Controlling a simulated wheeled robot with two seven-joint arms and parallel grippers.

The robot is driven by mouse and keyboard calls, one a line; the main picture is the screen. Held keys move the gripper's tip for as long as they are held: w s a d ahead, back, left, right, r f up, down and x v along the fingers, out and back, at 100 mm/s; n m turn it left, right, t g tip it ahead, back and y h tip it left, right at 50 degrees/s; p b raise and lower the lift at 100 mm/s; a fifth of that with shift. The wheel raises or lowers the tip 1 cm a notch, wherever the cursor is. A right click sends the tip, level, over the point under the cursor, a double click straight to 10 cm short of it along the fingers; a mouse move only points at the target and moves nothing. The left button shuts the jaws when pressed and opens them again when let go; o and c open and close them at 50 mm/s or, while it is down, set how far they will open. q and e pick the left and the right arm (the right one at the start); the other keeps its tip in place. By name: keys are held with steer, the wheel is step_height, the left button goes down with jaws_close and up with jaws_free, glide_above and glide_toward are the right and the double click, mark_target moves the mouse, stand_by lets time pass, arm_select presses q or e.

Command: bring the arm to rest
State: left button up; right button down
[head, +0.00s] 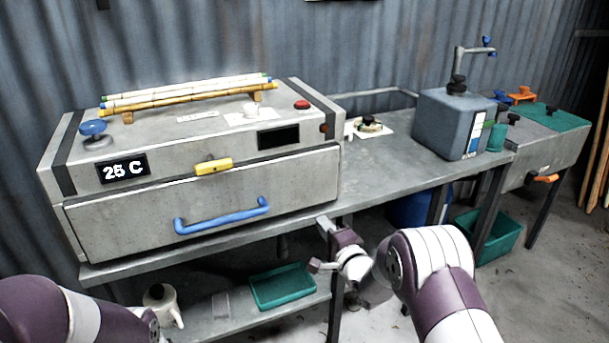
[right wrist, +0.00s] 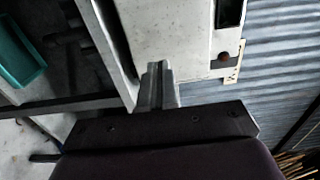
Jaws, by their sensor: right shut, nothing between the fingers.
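My right gripper (head: 323,224) is in front of the bench edge, just below the right front corner of the steamer box (head: 200,215). Its fingers are together and empty; they also show in the right wrist view (right wrist: 157,85), with the box's pale surface behind them. I cannot tell whether the fingers touch the bench edge. Part of my left arm shows at the lower left of the head view, but its gripper is out of view.
The box has a blue handle (head: 222,216), a yellow latch (head: 213,166) and a display reading 25 C (head: 124,169). Rattan poles (head: 185,95) lie on its top. A grey canister (head: 445,125) stands on the bench. A green tray (head: 283,287) lies on the lower shelf.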

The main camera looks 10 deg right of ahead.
steer(key=s+d+f+n+g+h, duration=0.4)
steer(key=s+f+n+g, duration=0.3)
steer(key=f, duration=0.3)
steer(key=s+d+n+g+h+p, duration=0.1)
steer(key=s+d+n+g+p, duration=0.2)
steer(key=s, duration=0.5)
steer(key=s+r+n+g+p, duration=0.1)
steer(key=s+r+n+g, duration=0.1)
steer(key=s+r, duration=0.4)
steer(key=s+a+r+n+g+p, duration=0.1)
steer(key=s+r, duration=0.4)
steer(key=s, duration=0.7)
steer(key=n+g+p, duration=0.1)
steer(key=g, duration=0.1)
steer(key=shift+s+r+g+h, duration=0.2)
steer(key=shift+r+g+h, duration=0.1)
steer(key=shift+r+g, duration=0.1)
